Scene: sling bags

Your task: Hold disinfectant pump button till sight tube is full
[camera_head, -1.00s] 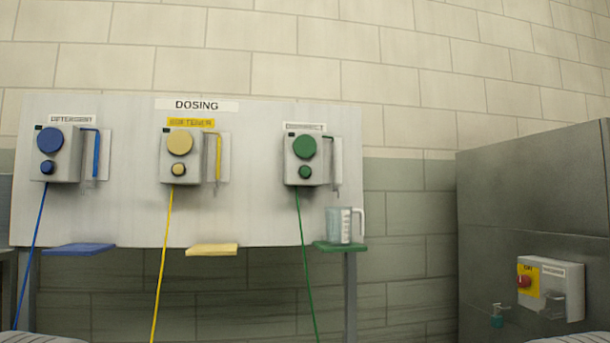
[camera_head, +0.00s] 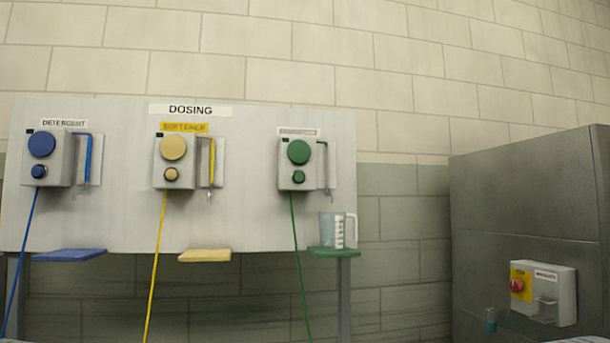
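The pump with green buttons (camera_head: 298,164) is the rightmost of three on the white dosing panel (camera_head: 250,225). It has a large round green button (camera_head: 298,151) above a small green one (camera_head: 298,177). The label above it is too blurred to read. A clear sight tube (camera_head: 326,178) hangs at its right side, with a short green part at the top; its fill level is too small to tell. A clear measuring jug (camera_head: 337,230) stands upright on the green shelf (camera_head: 334,252) below. Neither gripper shows.
A blue detergent pump (camera_head: 54,158) and a yellow softener pump (camera_head: 182,162) hang to the left, above blue (camera_head: 69,255) and yellow (camera_head: 204,255) shelves. Coloured hoses run down from the pumps. A grey cabinet (camera_head: 530,210) with a red-button box (camera_head: 543,291) stands at the right.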

